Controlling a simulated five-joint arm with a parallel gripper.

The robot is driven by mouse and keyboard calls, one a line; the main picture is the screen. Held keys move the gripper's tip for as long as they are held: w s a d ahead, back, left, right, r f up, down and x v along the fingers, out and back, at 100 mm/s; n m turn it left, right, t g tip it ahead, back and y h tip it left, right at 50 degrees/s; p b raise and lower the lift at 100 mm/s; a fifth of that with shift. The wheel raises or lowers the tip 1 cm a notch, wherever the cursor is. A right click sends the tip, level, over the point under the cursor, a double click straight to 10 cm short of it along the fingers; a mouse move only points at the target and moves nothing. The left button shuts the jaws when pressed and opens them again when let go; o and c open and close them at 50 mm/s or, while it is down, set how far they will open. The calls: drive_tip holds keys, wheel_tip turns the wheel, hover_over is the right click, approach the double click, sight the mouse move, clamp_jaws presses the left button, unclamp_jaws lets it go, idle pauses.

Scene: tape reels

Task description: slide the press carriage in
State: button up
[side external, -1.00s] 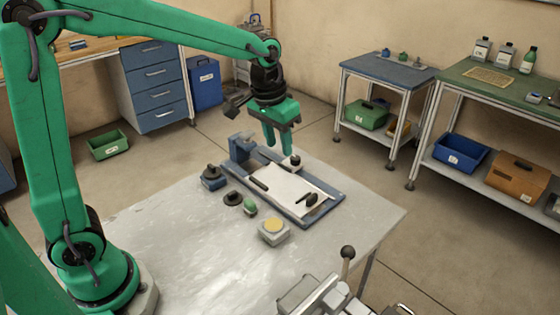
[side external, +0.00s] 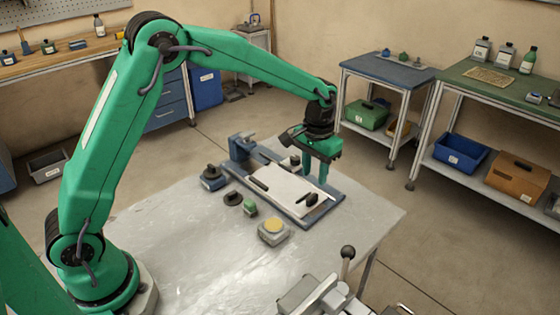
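A press with a blue base (side external: 325,212) lies on the table. A blue upright block (side external: 242,147) stands at its far left end. A flat pale plate (side external: 283,188), seemingly the carriage, lies on the base. A dark bar (side external: 258,184) lies near the plate's left edge, and a black knob (side external: 311,199) is near its right end. A small black-topped piece (side external: 295,161) is by the back edge. My gripper (side external: 315,177) points down over the back right of the base. Its two fingers are apart, with nothing visible between them. Whether the tips touch anything is unclear.
Left of the press stand a dark blue block with a black top (side external: 212,179), a black disc (side external: 233,198), a green knob (side external: 250,208) and a grey box with a yellow top (side external: 273,231). A lever (side external: 347,253) rises at the front. The table's front left is clear.

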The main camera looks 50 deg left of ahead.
sight(312, 196)
drive_tip(key=shift+f, duration=0.15)
drive_tip(key=shift+f, duration=3.75)
clamp_jaws()
